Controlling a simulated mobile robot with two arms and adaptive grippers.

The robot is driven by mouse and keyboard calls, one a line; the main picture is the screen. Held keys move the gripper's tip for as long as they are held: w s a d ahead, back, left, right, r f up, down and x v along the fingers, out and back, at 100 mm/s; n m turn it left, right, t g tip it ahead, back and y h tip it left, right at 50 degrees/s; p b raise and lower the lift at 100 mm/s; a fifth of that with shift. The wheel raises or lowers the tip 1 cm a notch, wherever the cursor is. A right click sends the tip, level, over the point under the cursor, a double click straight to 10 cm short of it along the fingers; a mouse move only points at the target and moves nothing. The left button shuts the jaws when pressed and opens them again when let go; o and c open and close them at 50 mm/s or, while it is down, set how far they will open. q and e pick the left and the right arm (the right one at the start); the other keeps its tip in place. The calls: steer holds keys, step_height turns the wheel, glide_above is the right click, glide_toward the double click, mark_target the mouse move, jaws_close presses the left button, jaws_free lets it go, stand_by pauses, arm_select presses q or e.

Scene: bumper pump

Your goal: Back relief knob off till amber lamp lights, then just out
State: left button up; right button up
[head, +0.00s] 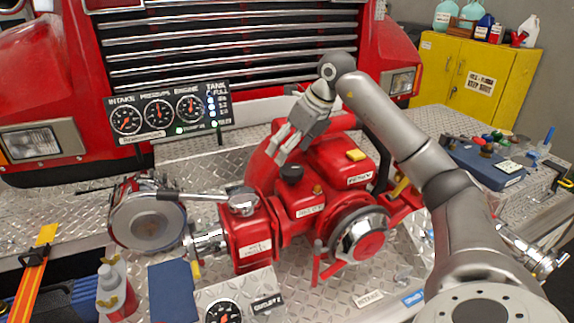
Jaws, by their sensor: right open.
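My right gripper (279,150) reaches in from the right above the red pump (283,225). Its fingers point down and left, with nothing seen between them. Just below the fingertips is a round black knob or cap (291,173) on top of the pump; I cannot tell whether they touch. A small amber-brown knob (317,190) stands to its right above a white label (311,210) too small to read. I cannot tell which part is the relief knob. The gauge panel (170,112) shows green and blue lights; no lit amber lamp is clear. My left gripper is out of view.
A large chrome-ringed outlet (360,238) with red handles is at the pump's right front. A metal lever (200,197) and a round capped inlet (147,215) are to the left. A blue case (483,162) lies at right.

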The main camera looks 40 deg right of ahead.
mark_target(293, 168)
steer(key=s+d+h, duration=0.1)
steer(key=s+d, duration=0.1)
steer(key=d, duration=0.2)
steer(key=shift+m, duration=0.3)
steer(key=p+x, duration=0.1)
steer(key=x, duration=0.8)
steer(key=shift+w+a+f+p, duration=0.1)
steer(key=shift+w+f+p, duration=0.1)
steer(key=shift+f+p, duration=0.15)
steer(key=shift+c, duration=0.2)
steer(key=shift+r, duration=0.1)
steer(key=c, duration=0.9)
steer(key=shift+g, duration=0.3)
steer(key=shift+c, duration=0.4)
